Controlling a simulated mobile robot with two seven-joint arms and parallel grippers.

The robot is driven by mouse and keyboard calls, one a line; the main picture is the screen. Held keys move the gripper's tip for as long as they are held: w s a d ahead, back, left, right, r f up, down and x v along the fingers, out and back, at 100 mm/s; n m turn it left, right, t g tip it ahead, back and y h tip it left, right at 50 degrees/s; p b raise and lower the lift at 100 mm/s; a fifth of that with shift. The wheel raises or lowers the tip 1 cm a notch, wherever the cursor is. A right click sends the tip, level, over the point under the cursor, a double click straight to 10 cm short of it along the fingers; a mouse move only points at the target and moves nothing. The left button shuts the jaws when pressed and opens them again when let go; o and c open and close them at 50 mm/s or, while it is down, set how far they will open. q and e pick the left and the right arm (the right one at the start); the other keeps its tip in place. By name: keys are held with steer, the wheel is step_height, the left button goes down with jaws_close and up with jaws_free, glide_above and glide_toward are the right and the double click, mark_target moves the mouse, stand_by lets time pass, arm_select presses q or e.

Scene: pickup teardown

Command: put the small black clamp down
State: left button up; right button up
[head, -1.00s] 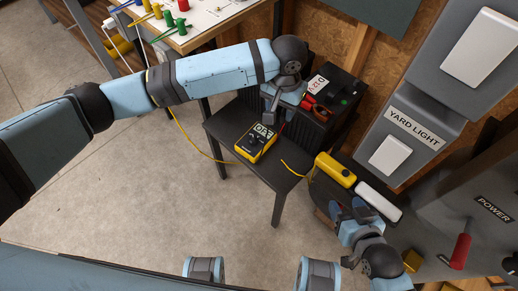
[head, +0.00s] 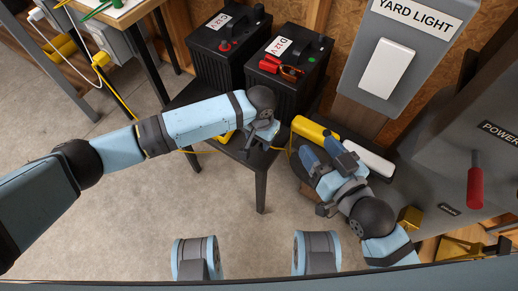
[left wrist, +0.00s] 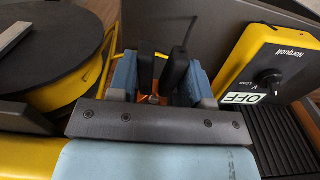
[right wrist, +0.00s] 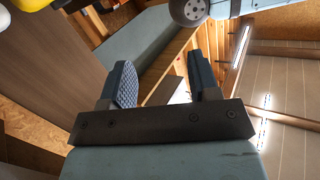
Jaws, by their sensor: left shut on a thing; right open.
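The small black clamp (left wrist: 175,72) shows in the left wrist view as two black handles with a bit of orange below, between the blue fingers. My left gripper (left wrist: 155,80) is shut on it. In the head view my left gripper (head: 260,138) is over the front right edge of the black stool (head: 262,165), and the clamp cannot be made out there. I cannot tell whether the clamp touches anything. My right gripper (head: 325,152) is open and empty, right of the stool, near the yellow case; its parted fingers also show in the right wrist view (right wrist: 163,85).
A yellow case (head: 314,130) and white bar (head: 368,160) lie to the right.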

mark_target(260, 153)
arm_select(q)
steer(key=shift+f, duration=0.65)
step_height(260, 153, down, 4)
steer(key=shift+r+b, duration=0.25)
steer(key=shift+b, duration=0.55)
steer(key=shift+f, duration=0.35)
steer(key=shift+r, duration=0.1)
arm_select(e)
steer(key=r, duration=0.1)
steer(key=a+r+t+y, duration=0.1)
steer(key=r, duration=0.1)
steer(key=shift+w+a+r, duration=0.1)
steer(key=shift+a+r, duration=0.05)
steer(key=shift+r, duration=0.1)
arm_select(q)
steer(key=o, duration=1)
arm_select(e)
steer(key=shift+f, duration=0.1)
